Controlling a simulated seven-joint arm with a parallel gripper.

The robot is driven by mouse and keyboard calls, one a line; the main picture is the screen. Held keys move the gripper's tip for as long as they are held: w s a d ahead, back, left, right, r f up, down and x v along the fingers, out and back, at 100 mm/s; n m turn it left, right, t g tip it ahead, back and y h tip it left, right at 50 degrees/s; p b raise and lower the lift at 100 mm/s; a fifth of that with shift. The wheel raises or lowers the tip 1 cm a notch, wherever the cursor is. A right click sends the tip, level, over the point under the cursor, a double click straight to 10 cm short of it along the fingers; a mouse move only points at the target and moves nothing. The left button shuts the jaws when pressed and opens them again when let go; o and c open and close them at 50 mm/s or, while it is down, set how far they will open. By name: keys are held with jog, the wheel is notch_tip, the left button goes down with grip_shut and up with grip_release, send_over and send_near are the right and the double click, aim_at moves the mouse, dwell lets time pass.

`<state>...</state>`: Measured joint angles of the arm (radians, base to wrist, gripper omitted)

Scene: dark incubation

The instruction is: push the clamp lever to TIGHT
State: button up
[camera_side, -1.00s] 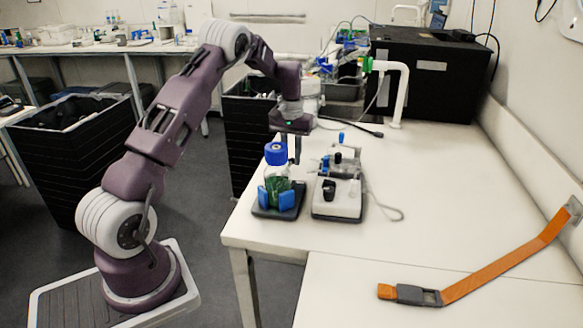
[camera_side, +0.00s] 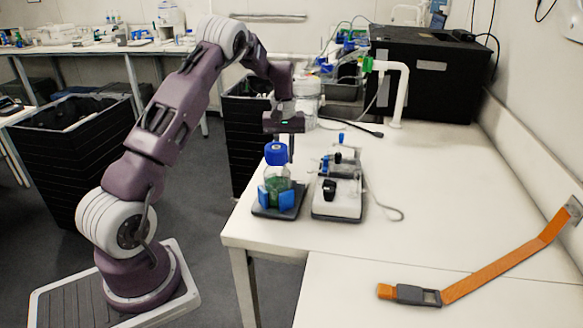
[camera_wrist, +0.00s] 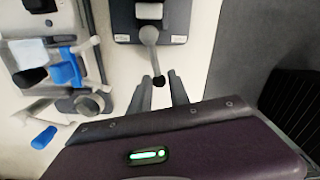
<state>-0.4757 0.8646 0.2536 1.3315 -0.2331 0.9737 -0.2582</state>
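A grey lever (camera_wrist: 149,36) with a black tip runs from a dark base (camera_wrist: 125,22) toward my gripper in the wrist view. I take it for the clamp lever; no TIGHT mark is readable. My gripper (camera_wrist: 160,76) has its two fingers apart, with the black tip near the gap between them; I cannot tell whether they touch. In the side view my gripper (camera_side: 291,162) points down just behind a blue-capped bottle (camera_side: 276,154). The bottle stands between blue pads (camera_side: 287,199) on a dark base (camera_side: 262,211). The lever is not clear there.
A white device (camera_side: 336,211) with a black knob stands close to the right of the bottle's base. Another small device (camera_side: 346,167) with blue parts sits behind it. A cable loops on the table. The table's left edge is near; its right side is clear around an orange strap (camera_side: 500,269).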

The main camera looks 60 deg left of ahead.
jog(key=shift+s+a+n, duration=0.25)
jog(key=shift+s+n, duration=0.3)
jog(key=shift+n, duration=0.55)
jog(key=shift+s+a+n, duration=0.15)
jog(key=shift+s+n, duration=0.5)
jog(key=shift+n, duration=0.55)
jog(key=shift+o, duration=1.4)
jog(key=shift+r, duration=0.1)
jog(key=shift+r, duration=2.2)
